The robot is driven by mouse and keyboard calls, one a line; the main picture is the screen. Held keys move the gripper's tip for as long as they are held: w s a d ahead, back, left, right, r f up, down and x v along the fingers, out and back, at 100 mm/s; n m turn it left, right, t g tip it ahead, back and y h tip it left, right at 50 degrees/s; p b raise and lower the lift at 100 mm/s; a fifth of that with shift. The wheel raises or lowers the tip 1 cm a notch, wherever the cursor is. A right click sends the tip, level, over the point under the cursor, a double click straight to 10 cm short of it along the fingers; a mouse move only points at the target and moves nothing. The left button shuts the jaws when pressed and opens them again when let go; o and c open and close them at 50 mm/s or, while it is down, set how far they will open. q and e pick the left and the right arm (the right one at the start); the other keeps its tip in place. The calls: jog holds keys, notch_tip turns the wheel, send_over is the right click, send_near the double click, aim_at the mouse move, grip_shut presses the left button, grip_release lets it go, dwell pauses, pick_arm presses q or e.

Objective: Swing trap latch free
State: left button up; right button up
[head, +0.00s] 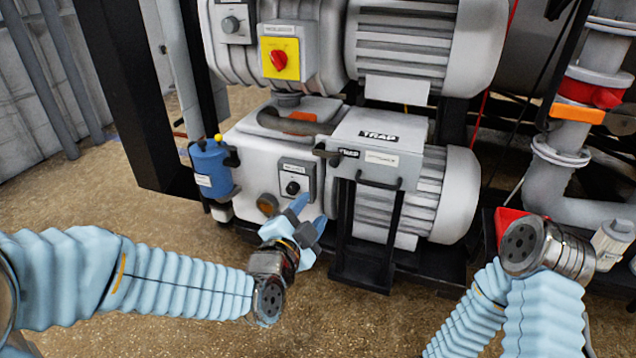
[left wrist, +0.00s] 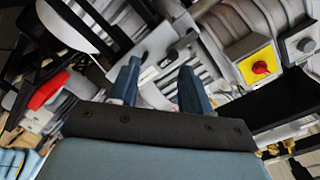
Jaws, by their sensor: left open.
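The trap (head: 420,125) is a grey box with a TRAP label, on a black stand in front of the pumps. A small dark latch (head: 325,153) with its own TRAP tag sticks out at its left front edge. My left gripper (head: 311,214) is open and empty, with blue fingers below and left of the latch, apart from it.
A red knob on a yellow plate (head: 266,58) sits above left. A blue canister (head: 212,168) and a small black switch (head: 293,188) are left of the stand. A black post (head: 130,90) stands farther left. Red-and-orange-handled pipework (head: 577,112) is at right. Floor in front is clear.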

aim_at(333, 165)
pick_arm(q)
jog(key=shift+m+t, duration=0.3)
jog(key=shift+t, duration=0.2)
jog(key=r+x, duration=0.1)
jog(key=x, duration=0.3)
jog(key=r+x, duration=0.1)
jog(key=x, duration=0.3)
jog(key=r+x, duration=0.1)
jog(key=x, duration=0.3)
jog(key=shift+w+d, duration=0.2)
grip_shut()
